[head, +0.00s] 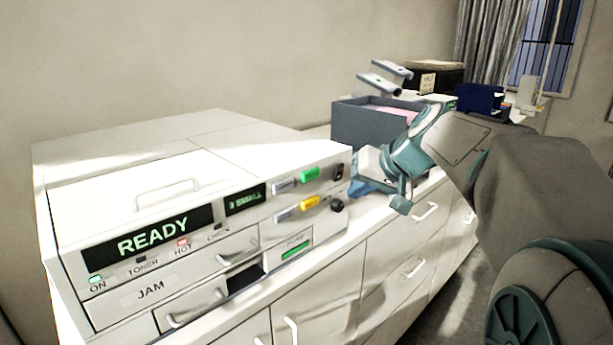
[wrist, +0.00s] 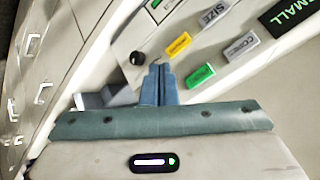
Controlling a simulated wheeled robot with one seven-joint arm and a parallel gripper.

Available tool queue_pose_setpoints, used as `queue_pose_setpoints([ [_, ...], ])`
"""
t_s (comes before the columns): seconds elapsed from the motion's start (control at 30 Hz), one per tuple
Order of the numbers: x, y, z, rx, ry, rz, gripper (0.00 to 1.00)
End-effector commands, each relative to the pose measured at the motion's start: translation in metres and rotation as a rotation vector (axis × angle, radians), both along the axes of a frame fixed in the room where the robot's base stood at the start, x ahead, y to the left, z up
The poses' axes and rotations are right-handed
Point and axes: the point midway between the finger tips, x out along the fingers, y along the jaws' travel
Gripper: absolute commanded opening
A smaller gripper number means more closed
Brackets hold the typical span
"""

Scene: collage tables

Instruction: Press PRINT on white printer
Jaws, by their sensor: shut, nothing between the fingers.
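The white printer (head: 150,180) stands on the counter at the left in the head view. Its display (head: 150,238) reads READY. A green button (head: 310,174) and a yellow button (head: 310,202) sit on the right of its front panel, beside grey buttons and black knobs. In the wrist view, the green button (wrist: 200,75) and yellow button (wrist: 179,43) lie just right of and beyond my fingertips; their lettering is too small to read. My gripper (head: 359,187) is shut and empty by the printer's right end. Its fingertips (wrist: 157,68) show near a black knob (wrist: 137,58); contact is not clear.
A dark grey bin (head: 365,122) stands on the counter behind my gripper, with a dark box (head: 435,76) farther back. Drawers with handles (head: 425,212) line the counter front. A smaller display (head: 245,199) reads SMALL. Open floor lies right of the drawers.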

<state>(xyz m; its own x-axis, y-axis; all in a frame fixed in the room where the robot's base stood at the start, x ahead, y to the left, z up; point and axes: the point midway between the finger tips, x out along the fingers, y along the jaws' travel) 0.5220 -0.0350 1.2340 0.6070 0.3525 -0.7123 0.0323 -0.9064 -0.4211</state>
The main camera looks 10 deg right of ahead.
Motion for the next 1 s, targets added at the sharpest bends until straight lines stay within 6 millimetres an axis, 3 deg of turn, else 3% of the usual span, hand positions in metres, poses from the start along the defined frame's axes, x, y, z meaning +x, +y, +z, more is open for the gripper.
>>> queue_pose_setpoints([
  [0.37, 0.003, 0.004, 0.001, -0.001, 0.002, 0.002, 0.0],
  [1.0, 0.065, 0.048, 0.0, -0.001, 0.002, 0.001, 0.0],
])
